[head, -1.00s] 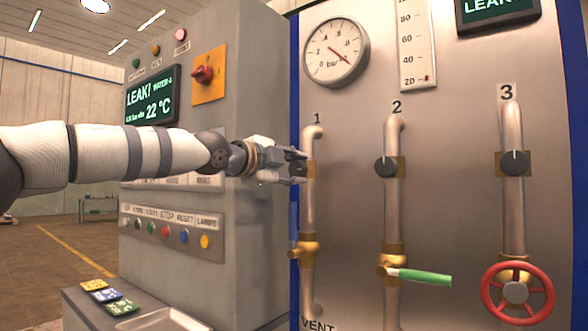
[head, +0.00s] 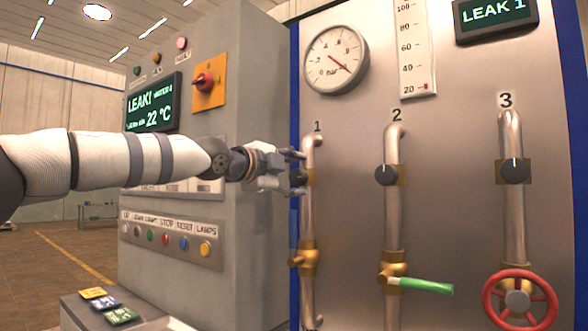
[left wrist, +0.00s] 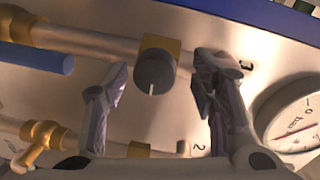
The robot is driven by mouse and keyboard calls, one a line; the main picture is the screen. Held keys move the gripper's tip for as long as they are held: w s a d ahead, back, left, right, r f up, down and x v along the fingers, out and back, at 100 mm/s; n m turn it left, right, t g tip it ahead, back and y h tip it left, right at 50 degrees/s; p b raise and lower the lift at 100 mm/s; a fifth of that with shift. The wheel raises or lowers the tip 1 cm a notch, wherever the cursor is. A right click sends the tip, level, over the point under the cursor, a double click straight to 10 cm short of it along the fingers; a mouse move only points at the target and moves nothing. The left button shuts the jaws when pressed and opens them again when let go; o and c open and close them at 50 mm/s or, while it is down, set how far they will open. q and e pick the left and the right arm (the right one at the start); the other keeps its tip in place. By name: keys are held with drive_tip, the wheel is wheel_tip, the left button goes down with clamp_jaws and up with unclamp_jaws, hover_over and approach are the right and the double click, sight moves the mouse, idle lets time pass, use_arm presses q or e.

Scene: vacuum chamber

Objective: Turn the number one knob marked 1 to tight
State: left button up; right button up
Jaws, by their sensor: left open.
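The number one knob (head: 298,177) is dark and round, on a brass block on the pipe under the label 1 (head: 317,127). In the left wrist view the knob (left wrist: 154,72) shows a white line pointing down the picture, across its pipe, towards the pipe marked 2. My left gripper (head: 297,173) is open at the knob. In the left wrist view the knob shows between the two spread fingers of the gripper (left wrist: 160,88), with gaps on both sides. How deep the fingers reach around it is unclear. My right gripper is not in view.
Similar knobs sit on pipe 2 (head: 386,175) and pipe 3 (head: 514,170). Below are a green-handled valve (head: 425,286) and a red handwheel (head: 519,299). A blue handle (left wrist: 35,58) lies near the pipe. A grey cabinet (head: 246,190) stands left; a display (head: 494,12) reads LEAK 1.

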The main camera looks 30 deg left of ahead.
sight(302, 138)
use_arm(q)
drive_tip(key=o, duration=0.5)
wheel_tip(302, 138, up, 8)
drive_tip(key=shift+w+a+r, duration=0.15)
drive_tip(key=shift+r, duration=0.1)
drive_tip(key=shift+o, duration=0.5)
drive_tip(key=s+r, duration=0.2)
drive_tip(key=r, duration=0.1)
drive_tip(key=shift+r, duration=0.15)
drive_tip(key=shift+o, duration=0.2)
drive_tip(key=shift+w, duration=0.55)
drive_tip(key=shift+g, duration=0.8)
drive_tip(key=f, duration=0.4)
drive_tip(key=shift+w+d+f, duration=0.15)
drive_tip(key=shift+d+f, duration=0.05)
drive_tip(key=shift+f, duration=0.15)
drive_tip(key=shift+c, duration=0.3)
drive_tip(key=shift+s, duration=0.3)
drive_tip(key=shift+c, duration=0.6)
drive_tip(key=shift+s+d, duration=0.15)
drive_tip(key=shift+s, duration=0.95)
drive_tip(key=c, duration=0.5)
drive_tip(key=shift+o, duration=0.2)
drive_tip(key=s+a+f, duration=0.1)
drive_tip(key=s, duration=0.9)
drive_tip(key=shift+s+f, duration=0.15)
drive_tip(key=shift+f, duration=0.05)
drive_tip(key=shift+a, duration=0.15)
